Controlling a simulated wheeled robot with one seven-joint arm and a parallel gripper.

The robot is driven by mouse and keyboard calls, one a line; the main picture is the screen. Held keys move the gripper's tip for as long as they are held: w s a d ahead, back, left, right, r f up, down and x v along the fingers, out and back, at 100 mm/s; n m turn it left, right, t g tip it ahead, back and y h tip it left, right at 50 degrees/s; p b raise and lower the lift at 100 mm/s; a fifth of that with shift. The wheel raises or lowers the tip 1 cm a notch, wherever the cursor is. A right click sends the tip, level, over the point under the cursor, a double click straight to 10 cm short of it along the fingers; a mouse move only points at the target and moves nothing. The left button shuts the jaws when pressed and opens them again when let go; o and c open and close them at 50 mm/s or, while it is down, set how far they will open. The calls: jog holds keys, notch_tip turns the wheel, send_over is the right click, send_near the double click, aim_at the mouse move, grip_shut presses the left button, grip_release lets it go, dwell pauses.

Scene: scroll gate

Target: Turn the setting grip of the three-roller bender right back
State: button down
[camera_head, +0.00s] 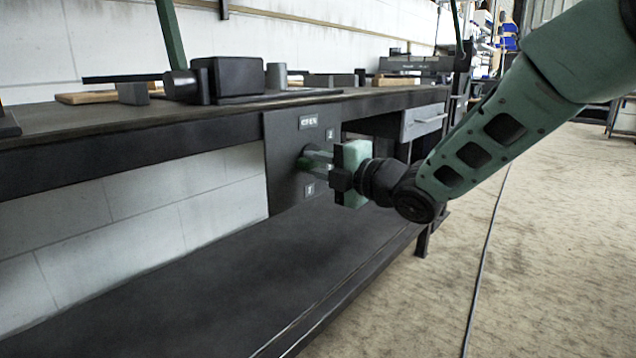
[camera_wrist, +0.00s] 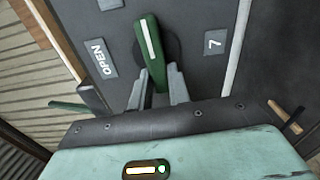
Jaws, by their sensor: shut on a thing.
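The setting grip is a green handle with a white stripe (camera_wrist: 151,45), on a round dark hub on a dark panel (camera_wrist: 190,75). In the wrist view it stands nearly upright, tilted slightly. My gripper (camera_wrist: 157,85) is shut on the lower end of the green grip, one finger on each side. In the head view my gripper (camera_head: 318,160) reaches the panel (camera_head: 283,175) from the right and hides most of the grip.
The panel hangs under the front edge of a dark workbench (camera_head: 220,115). Dark blocks and a cylinder lie on top. A grey drawer (camera_head: 423,121) is to the right. A lower shelf (camera_head: 230,270) runs below the panel. The floor at right is open, with a dark line along it.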

jog(key=shift+w+d+f+n+b, duration=0.25)
jog(key=shift+f+n+b, duration=0.15)
jog(key=shift+n+b, duration=2.75)
jog(key=shift+w+d+f+n+b, duration=0.15)
jog(key=shift+w+f+n+b, duration=0.2)
jog(key=shift+n+b, duration=2.75)
jog(key=shift+w+d+f+n+b, duration=0.3)
jog(key=shift+n+b, duration=1.65)
jog(key=shift+b, duration=2.35)
jog(key=shift+a, duration=0.1)
jog(key=c, duration=1.3)
grip_release()
jog(key=shift+s, duration=0.1)
